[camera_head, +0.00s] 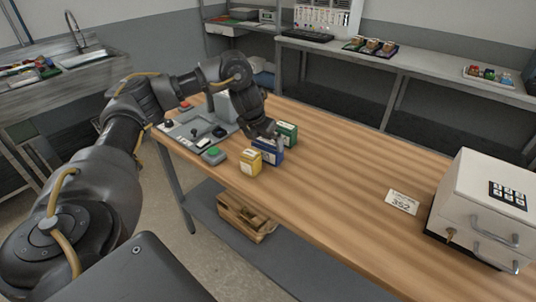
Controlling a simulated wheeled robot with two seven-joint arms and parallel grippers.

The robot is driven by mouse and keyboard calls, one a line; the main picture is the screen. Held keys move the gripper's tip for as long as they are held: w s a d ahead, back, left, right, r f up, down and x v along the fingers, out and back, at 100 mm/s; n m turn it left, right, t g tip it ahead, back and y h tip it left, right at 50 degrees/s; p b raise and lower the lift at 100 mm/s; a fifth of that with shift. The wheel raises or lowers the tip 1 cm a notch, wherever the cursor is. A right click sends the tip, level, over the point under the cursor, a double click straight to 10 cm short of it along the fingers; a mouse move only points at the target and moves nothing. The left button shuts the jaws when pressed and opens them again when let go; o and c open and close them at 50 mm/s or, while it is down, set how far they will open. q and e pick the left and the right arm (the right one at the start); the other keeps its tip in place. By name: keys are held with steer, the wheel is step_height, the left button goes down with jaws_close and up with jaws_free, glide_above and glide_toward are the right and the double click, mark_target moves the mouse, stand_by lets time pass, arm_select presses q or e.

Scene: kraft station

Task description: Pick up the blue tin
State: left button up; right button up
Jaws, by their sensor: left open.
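The blue tin (269,155) stands on the wooden table (345,180), between a yellow tin (250,163) in front and a green tin (287,133) behind. My left gripper (273,143) is open, pointing down at the top of the blue tin, with its fingers hiding part of it. I cannot tell whether the fingers touch the tin. My right gripper is not in view.
A white cabinet (492,195) and a card marked 352 (402,201) are at the right. The middle of the table is clear. A wooden crate (243,220) sits on the lower shelf.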

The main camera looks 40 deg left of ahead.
mark_target(274, 158)
arm_select(q)
steer(key=shift+b+x, duration=0.3)
steer(key=shift+x, duration=2.3)
steer(key=shift+s+d, duration=0.1)
steer(key=c, duration=0.7)
